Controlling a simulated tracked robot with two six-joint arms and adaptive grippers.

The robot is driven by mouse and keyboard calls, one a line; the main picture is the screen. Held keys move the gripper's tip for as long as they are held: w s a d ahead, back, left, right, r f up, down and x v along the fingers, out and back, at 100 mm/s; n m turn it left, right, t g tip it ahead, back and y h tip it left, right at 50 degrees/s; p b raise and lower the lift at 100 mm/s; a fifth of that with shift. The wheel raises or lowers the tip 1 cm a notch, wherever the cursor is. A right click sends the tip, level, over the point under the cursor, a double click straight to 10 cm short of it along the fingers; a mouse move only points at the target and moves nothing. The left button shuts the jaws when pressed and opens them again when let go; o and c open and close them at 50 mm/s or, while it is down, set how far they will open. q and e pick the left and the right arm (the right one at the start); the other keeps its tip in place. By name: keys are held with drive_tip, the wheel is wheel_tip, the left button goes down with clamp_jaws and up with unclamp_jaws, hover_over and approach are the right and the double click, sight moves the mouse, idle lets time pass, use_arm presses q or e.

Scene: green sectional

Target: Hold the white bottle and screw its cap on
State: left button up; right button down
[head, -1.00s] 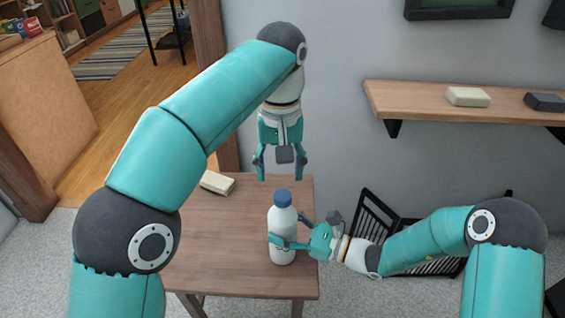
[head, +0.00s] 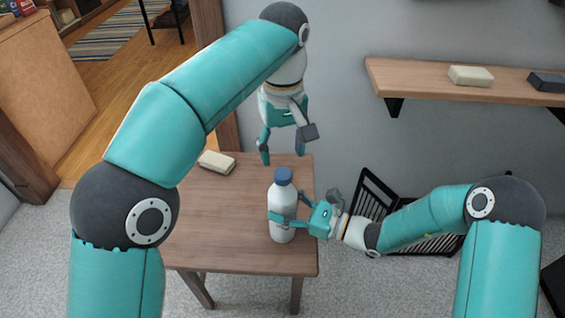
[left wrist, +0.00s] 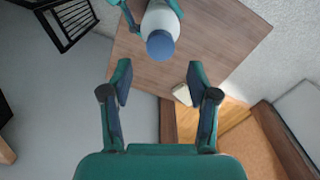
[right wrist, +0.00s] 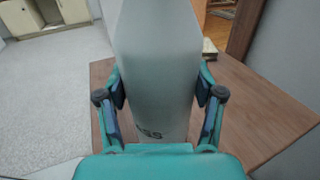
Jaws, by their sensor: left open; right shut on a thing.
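The white bottle (head: 283,212) stands upright on the small wooden table (head: 222,228). The blue cap (head: 283,175) sits on its neck; whether it is tight cannot be told. My right gripper (head: 289,210) is shut around the bottle's body from the right, and the right wrist view shows the bottle (right wrist: 156,70) between its fingers. My left gripper (head: 282,155) is open and empty above and behind the bottle, pointing down. In the left wrist view, the cap (left wrist: 160,44) lies beyond the open fingertips (left wrist: 160,75), apart from them.
A cream block (head: 216,162) lies at the table's back left. A wall shelf (head: 425,83) at upper right holds a cream block (head: 471,76) and a dark block (head: 546,81). A black rack (head: 372,205) stands on the floor right of the table.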

sight(283, 173)
use_arm(q)
drive_tip(key=shift+f, duration=3.15)
clamp_jaws()
drive_tip(key=m, duration=0.5)
drive_tip(key=shift+o, duration=0.5)
unclamp_jaws()
drive_tip(key=shift+r, duration=0.1)
wheel_tip(283, 173, up, 12)
drive_tip(key=shift+f, duration=0.2)
